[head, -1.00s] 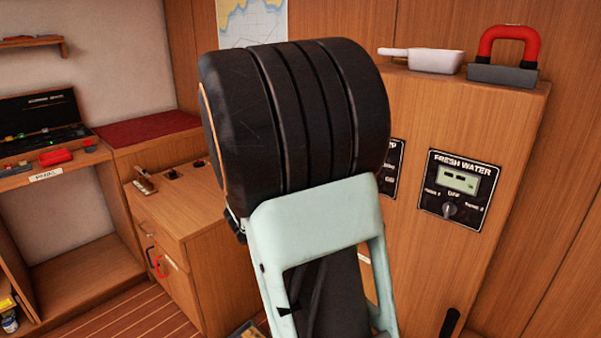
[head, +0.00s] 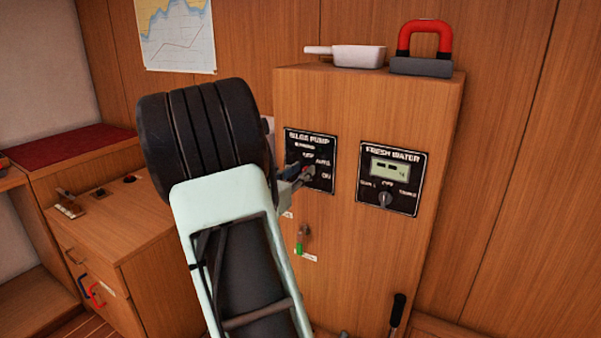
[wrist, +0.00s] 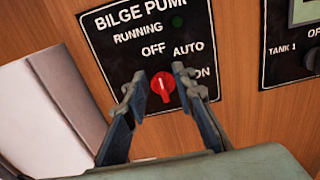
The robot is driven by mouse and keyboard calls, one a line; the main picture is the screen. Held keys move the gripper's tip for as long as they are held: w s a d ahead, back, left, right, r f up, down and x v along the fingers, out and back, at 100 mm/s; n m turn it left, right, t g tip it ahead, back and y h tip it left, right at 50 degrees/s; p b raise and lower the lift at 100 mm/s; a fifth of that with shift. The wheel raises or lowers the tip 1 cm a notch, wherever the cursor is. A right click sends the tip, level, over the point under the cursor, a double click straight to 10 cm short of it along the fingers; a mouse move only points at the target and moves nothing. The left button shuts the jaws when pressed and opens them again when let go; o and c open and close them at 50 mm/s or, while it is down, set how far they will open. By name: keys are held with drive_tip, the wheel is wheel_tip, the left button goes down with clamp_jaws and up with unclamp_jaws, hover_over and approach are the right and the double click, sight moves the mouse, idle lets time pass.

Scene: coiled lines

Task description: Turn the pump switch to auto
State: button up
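The black bilge pump panel (wrist: 120,62) shows in the wrist view with OFF, AUTO and ON labels. Its switch, a red knob (wrist: 163,84), has a white mark that seems to point up toward OFF. My gripper (wrist: 157,80) is open, its two fingertips on either side of the knob with small gaps visible; I cannot tell how far they are from the panel face. In the head view, the panel (head: 322,146) is on the cabinet front, and my gripper (head: 300,176) is at its lower part, mostly hiding the knob.
A fresh water panel (head: 391,179) with its own grey knob sits just right. Below are a small key-like fitting (head: 301,240) and a black lever (head: 397,311). A white scoop (head: 357,56) and a red-handled block (head: 423,66) stand on the cabinet (head: 345,95).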

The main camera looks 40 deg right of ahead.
drive_tip(key=shift+d, duration=0.15)
drive_tip(key=shift+c, duration=0.5)
clamp_jaws()
drive_tip(key=shift+f, duration=0.1)
drive_tip(key=m+b, duration=0.3)
drive_tip(key=b, duration=0.2)
drive_tip(key=m+b, duration=0.3)
drive_tip(key=b, duration=0.1)
drive_tip(key=s+m+b, duration=0.1)
drive_tip(key=m+b, duration=0.1)
drive_tip(key=b, duration=0.3)
drive_tip(key=shift+d+f+m+b, duration=0.2)
drive_tip(key=shift+m+b, duration=0.1)
drive_tip(key=shift+m, duration=0.1)
